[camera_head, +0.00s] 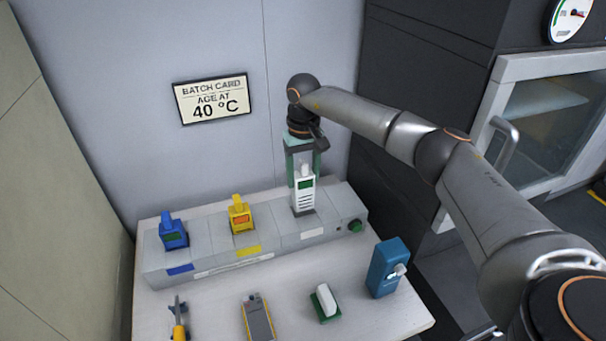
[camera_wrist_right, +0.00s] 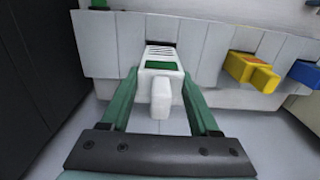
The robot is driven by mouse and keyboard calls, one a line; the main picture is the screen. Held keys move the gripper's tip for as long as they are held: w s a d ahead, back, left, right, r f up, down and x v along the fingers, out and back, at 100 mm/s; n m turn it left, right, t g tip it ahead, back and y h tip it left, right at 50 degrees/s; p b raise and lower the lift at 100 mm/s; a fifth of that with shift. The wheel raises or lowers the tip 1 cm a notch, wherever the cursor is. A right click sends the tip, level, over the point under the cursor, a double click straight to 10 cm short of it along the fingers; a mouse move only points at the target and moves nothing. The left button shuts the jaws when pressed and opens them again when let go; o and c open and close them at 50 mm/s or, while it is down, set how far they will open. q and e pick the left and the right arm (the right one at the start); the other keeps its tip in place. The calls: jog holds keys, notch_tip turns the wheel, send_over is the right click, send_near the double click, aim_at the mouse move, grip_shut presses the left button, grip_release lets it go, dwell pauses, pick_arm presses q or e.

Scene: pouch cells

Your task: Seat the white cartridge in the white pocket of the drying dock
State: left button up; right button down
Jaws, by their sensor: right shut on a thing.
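The white cartridge (camera_head: 304,199) has dark vent slots and a green panel. It stands upright at the white pocket, the right-hand place of the grey drying dock (camera_head: 207,262), marked by a white label (camera_head: 312,234). More of its body shows than of the seated cartridges. I cannot tell whether its lower end is inside the pocket. My right gripper (camera_head: 302,180), with green fingers, comes from above and is shut on the cartridge's handle. The wrist view shows the cartridge (camera_wrist_right: 161,66) between the fingers and a dark opening at its far end. My left gripper is not in view.
A blue cartridge (camera_head: 173,236) and a yellow cartridge (camera_head: 239,217) sit in the dock's other pockets. On the table in front lie a yellow-handled tool (camera_head: 179,325), a grey device (camera_head: 258,318), a white-and-green block (camera_head: 325,302) and a blue box (camera_head: 386,268). A batch card (camera_head: 211,98) reads 40 °C.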

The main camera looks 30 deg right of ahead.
aim_at(303, 162)
jog(key=shift+r, duration=0.1)
jog(key=shift+f+b, duration=1.85)
jog(key=shift+f, duration=1.3)
jog(key=shift+c, duration=0.2)
grip_release()
notch_tip(303, 162, up, 13)
jog(key=shift+f+b, duration=0.15)
jog(key=shift+b, duration=0.2)
jog(key=shift+f, duration=0.1)
